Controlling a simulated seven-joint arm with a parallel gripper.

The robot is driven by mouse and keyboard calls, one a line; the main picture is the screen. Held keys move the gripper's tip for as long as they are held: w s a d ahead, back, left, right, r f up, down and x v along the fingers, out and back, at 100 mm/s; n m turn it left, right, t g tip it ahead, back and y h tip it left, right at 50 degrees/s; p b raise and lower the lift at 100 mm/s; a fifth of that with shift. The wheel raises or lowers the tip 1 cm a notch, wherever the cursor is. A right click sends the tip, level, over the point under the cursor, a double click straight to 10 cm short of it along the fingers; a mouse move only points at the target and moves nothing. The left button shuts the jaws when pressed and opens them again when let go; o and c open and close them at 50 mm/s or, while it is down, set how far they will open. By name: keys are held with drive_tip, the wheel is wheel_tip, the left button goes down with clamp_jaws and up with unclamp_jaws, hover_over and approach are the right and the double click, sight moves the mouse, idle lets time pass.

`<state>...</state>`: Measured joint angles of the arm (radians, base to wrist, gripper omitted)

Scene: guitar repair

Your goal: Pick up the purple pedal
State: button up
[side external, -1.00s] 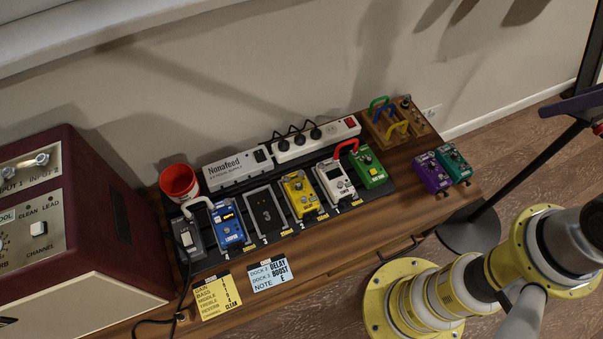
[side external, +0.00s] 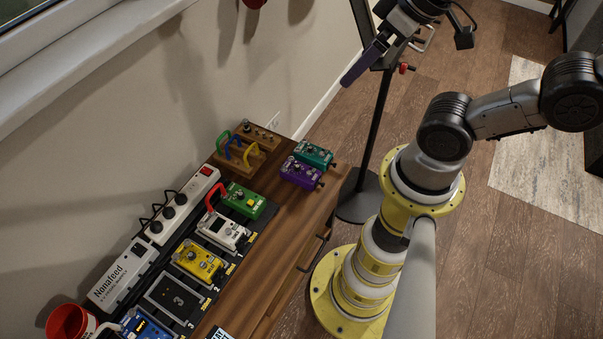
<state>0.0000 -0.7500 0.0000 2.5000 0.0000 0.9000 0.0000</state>
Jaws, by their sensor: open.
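The purple pedal (side external: 301,172) lies on the wooden table near its right end in the side external view. It sits right beside a teal pedal (side external: 314,153), the two nearly touching. My gripper (side external: 428,38) appears at the top edge, partly cut off and overlapping the dark stand, so its outline is hard to read. It is open, with nothing visible between its fingers, and well apart from the purple pedal.
On the pedalboard are a green pedal (side external: 243,201), a white pedal (side external: 223,231) and a yellow pedal (side external: 198,262). A wooden rack with coloured handles (side external: 245,152) stands behind. A dark stand (side external: 358,204) rises right of the table. Bare wood lies in front of the purple pedal.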

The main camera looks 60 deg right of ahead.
drive_tip(key=shift+c, duration=0.6)
